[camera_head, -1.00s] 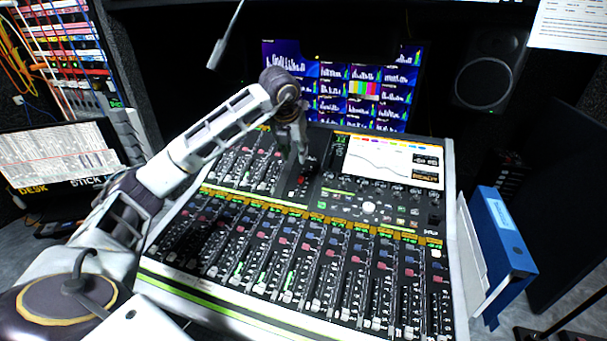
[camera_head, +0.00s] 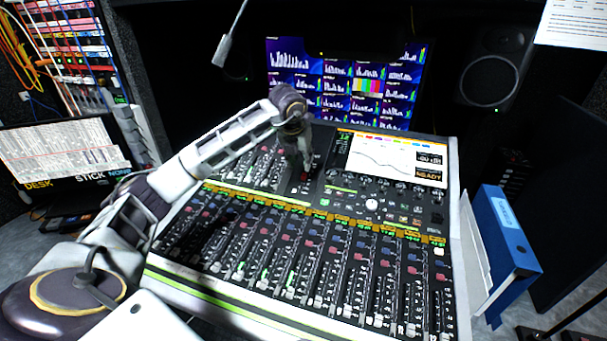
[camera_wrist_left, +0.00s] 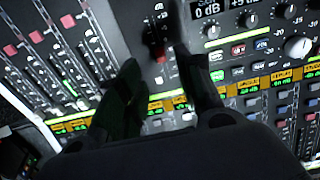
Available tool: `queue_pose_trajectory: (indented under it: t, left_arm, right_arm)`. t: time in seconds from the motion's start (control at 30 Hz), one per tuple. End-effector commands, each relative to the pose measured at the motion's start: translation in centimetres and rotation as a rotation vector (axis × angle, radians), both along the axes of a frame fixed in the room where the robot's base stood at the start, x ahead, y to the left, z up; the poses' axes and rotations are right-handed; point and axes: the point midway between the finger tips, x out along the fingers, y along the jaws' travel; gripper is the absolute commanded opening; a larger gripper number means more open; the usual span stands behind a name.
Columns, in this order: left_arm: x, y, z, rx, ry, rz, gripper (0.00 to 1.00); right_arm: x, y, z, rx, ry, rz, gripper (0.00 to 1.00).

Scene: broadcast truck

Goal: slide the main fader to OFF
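The mixing console (camera_head: 160,262) fills the middle of the head view. A fader with a red part at its base (camera_head: 304,177), likely the main fader, sits in the console's upper middle section. My left gripper (camera_head: 305,160) reaches down over this fader from the left. In the left wrist view the gripper (camera_wrist_left: 155,62) has its fingers apart, one on each side of the fader. I cannot tell whether they touch it. No OFF label is readable. My right gripper is out of view.
Rows of channel faders (camera_head: 330,285) fill the console's front, with knobs and a small screen (camera_head: 395,160) at right. A gooseneck microphone (camera_head: 224,48) hangs behind.

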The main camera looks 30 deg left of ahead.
Motion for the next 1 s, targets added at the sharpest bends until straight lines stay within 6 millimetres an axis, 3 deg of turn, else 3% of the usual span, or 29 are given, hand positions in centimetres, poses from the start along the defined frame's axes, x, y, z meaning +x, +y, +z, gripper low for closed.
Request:
queue_pose_trajectory:
  t: [0.5,0.7,1.0]
  left_arm:
    - [2.4,0.6,-6.1,0.000,0.001,0.002,0.36]
    - [2.9,0.7,-7.3,0.000,0.000,0.001,0.36]
    - [3.0,0.7,-7.5,0.001,-0.001,0.000,0.36]
  right_arm:
    - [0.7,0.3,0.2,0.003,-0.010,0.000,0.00]
    - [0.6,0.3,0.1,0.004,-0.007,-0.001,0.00]
    - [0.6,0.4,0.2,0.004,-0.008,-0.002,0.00]
